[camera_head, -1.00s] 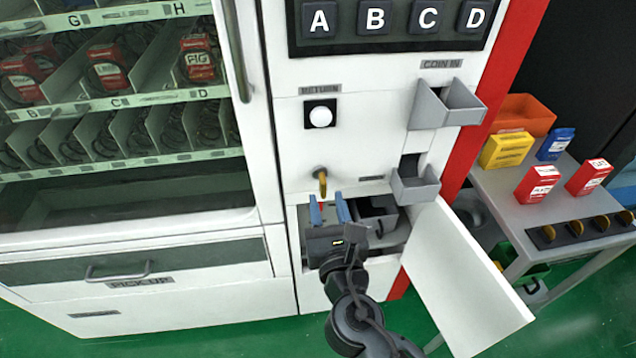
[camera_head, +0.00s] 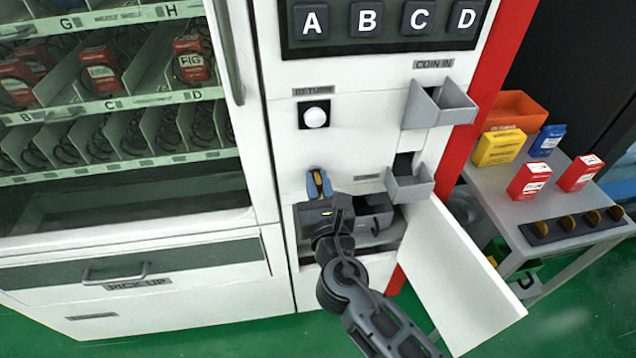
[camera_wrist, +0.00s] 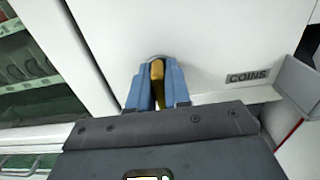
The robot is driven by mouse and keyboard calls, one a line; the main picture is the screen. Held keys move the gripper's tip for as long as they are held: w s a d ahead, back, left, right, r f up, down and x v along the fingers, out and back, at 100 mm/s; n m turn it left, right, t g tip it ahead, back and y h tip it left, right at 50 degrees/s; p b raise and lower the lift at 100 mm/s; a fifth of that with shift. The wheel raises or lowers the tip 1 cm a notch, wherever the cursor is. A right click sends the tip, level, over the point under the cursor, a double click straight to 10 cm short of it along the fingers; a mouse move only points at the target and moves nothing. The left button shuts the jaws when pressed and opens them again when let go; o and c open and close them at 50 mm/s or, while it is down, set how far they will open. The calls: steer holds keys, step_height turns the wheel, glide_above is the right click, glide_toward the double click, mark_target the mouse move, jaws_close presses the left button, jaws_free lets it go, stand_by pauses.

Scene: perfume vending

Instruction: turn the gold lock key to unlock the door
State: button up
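The gold lock key (camera_head: 318,181) sticks out of its lock on the white machine front, below the return button. It also shows in the wrist view (camera_wrist: 157,72), upright between two blue fingers, with a round grey lock ring partly visible behind it. My gripper (camera_head: 319,184) is at the key, its blue fingers one on each side and close against it, so it appears shut on the key. The key's lower part is partly hidden by the fingers and gripper body. The white door (camera_head: 455,270) below right of the lock hangs open.
Coin tray (camera_head: 409,184) and coin-in chute (camera_head: 438,105) jut out to the right of the key. An open compartment (camera_head: 385,240) lies below. A glass-fronted display (camera_head: 130,190) stands left. A grey side table (camera_head: 520,207) with small boxes stands right.

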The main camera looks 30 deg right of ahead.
jaws_close()
steer(key=shift+m+b, duration=0.3)
steer(key=shift+m, duration=0.1)
steer(key=m+b, duration=0.1)
steer(key=m, duration=0.2)
steer(key=shift+f+b, duration=0.1)
steer(key=shift+b, duration=0.25)
steer(key=m+b, duration=0.2)
steer(key=m, duration=0.2)
steer(key=shift+d+f+m, duration=0.1)
steer(key=shift+m, duration=0.2)
steer(key=m+b, duration=0.3)
steer(key=m, duration=0.1)
steer(key=shift+d+f+m, duration=0.1)
steer(key=shift+f+m, duration=0.05)
steer(key=shift+m, duration=0.15)
steer(key=m+b, duration=0.3)
steer(key=m, duration=0.1)
steer(key=shift+s+m, duration=0.1)
steer(key=shift+m, duration=0.3)
steer(key=shift+b, duration=0.35)
steer(key=o, duration=0.5)
jaws_free()
